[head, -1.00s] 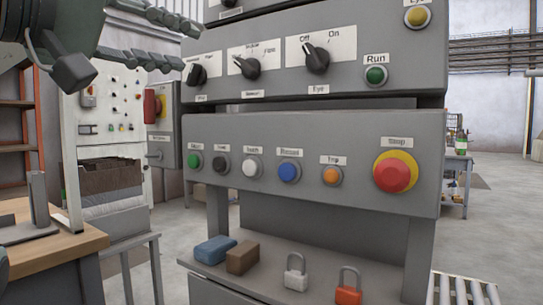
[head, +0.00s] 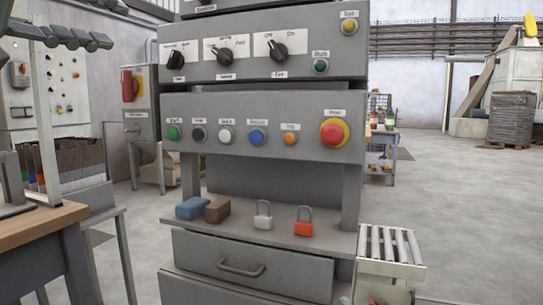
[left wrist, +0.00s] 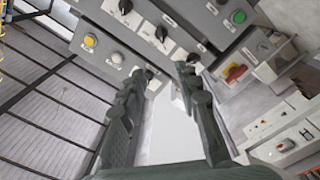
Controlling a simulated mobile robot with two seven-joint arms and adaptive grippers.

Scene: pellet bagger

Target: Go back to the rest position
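My left gripper (head: 112,24) is at the top left of the head view, empty and in front of the control panel's left side. In the left wrist view its two dark fingers (left wrist: 163,74) stand apart with nothing between them. The control panel (head: 330,68) has an upper box with several black selector knobs and a green Run button (head: 320,66). Its lower box has a row of coloured buttons and a red stop button on yellow (head: 333,132). The gripper looks clear of the panel. My right gripper cannot be made out.
Below the panel, a shelf holds a blue block (head: 192,208), a brown block (head: 218,211), a grey padlock (head: 263,216) and a red padlock (head: 303,221). A wooden-topped table (head: 45,222) stands at left, a roller conveyor (head: 390,245) at right. The floor at far right is open.

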